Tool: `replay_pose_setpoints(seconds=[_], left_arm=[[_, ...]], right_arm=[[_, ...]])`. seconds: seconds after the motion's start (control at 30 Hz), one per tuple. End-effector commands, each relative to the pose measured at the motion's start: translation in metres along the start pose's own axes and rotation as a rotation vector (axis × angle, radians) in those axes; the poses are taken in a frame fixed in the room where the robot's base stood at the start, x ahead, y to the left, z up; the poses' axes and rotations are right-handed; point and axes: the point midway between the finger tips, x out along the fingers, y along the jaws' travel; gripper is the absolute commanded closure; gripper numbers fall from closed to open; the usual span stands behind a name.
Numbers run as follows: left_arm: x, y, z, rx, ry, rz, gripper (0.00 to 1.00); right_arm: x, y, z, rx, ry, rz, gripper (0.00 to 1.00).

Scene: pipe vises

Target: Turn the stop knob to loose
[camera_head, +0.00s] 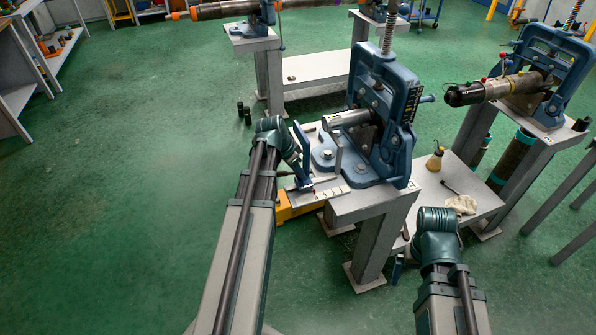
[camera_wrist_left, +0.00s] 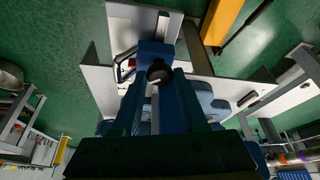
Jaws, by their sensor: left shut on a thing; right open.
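The stop knob (camera_wrist_left: 159,71) is a small black knob on a blue stop block (camera_wrist_left: 154,50), seen in the left wrist view. My left gripper (camera_wrist_left: 160,84) has its two fingers on either side of the knob and is shut on it. In the head view my left gripper (camera_head: 302,178) reaches down beside the blue pipe vise (camera_head: 378,115), at the light rail (camera_head: 330,194) on its left. The knob is too small and covered to make out there. My right gripper (camera_head: 398,270) is low at the right, partly hidden by its arm, open and away from the vise.
A grey pipe (camera_head: 346,119) sticks out of the vise towards the left. A yellow bracket (camera_head: 285,208) is under the rail. A lower shelf (camera_head: 450,195) carries an oil can (camera_head: 435,159) and a rag (camera_head: 461,204). Another vise (camera_head: 545,75) stands at the right.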

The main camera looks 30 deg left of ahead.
Motion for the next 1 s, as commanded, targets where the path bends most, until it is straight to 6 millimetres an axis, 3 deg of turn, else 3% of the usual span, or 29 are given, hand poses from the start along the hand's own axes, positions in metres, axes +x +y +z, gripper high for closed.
replay_pose_setpoints(seconds=[0.37, 1.0], left_arm=[[-0.0001, 0.0027, 0.0005, -0.097, 0.0, -0.041, 1.0], [0.0007, 0.0065, -0.0014, -0.512, -0.001, -0.212, 1.0]], right_arm=[[0.0001, 0.0, 0.0, 0.0, 0.0, 0.0, 0.0], [0.0001, 0.0, 0.0, 0.0, 0.0, 0.0, 0.0]])
